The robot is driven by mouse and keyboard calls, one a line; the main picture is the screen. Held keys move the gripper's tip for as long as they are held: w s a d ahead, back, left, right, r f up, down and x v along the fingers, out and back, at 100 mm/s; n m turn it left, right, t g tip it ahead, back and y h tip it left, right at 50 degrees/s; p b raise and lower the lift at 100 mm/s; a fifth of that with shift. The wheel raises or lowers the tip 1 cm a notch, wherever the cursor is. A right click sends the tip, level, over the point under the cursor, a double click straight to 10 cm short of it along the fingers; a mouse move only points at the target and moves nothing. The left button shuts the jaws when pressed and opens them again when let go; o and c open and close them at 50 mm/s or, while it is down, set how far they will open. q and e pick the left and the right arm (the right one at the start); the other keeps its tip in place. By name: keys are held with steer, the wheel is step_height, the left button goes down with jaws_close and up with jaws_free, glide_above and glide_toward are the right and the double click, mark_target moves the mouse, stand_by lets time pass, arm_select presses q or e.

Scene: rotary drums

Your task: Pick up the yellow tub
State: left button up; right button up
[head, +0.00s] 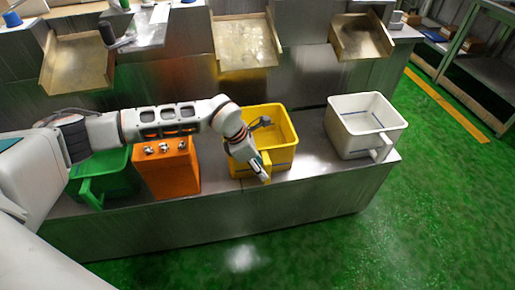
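The yellow tub (284,124) stands upright on a steel bench, between an orange box and a white tub. My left arm reaches in from the left across the bench. Its wrist hangs over the tub's left side and hides part of the near-left wall and rim. My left gripper (260,172) points down at the tub's front, beside the front handle. The fingers are small and partly hidden, so I cannot tell whether they touch the handle or are open. My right gripper is not in view.
The white tub (347,132) stands to the right, and the orange box (168,178) with metal knobs and a green tub (118,180) to the left. Metal chutes (245,45) overhang behind. The bench's front edge is close to the tubs; green floor (420,220) lies open beyond.

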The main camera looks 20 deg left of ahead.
arm_select(q)
steer(key=b+x, duration=0.1)
steer(key=x, duration=0.4)
steer(key=shift+f, duration=0.3)
steer(key=shift+r, duration=0.2)
jaws_close()
steer(key=shift+r, duration=0.1)
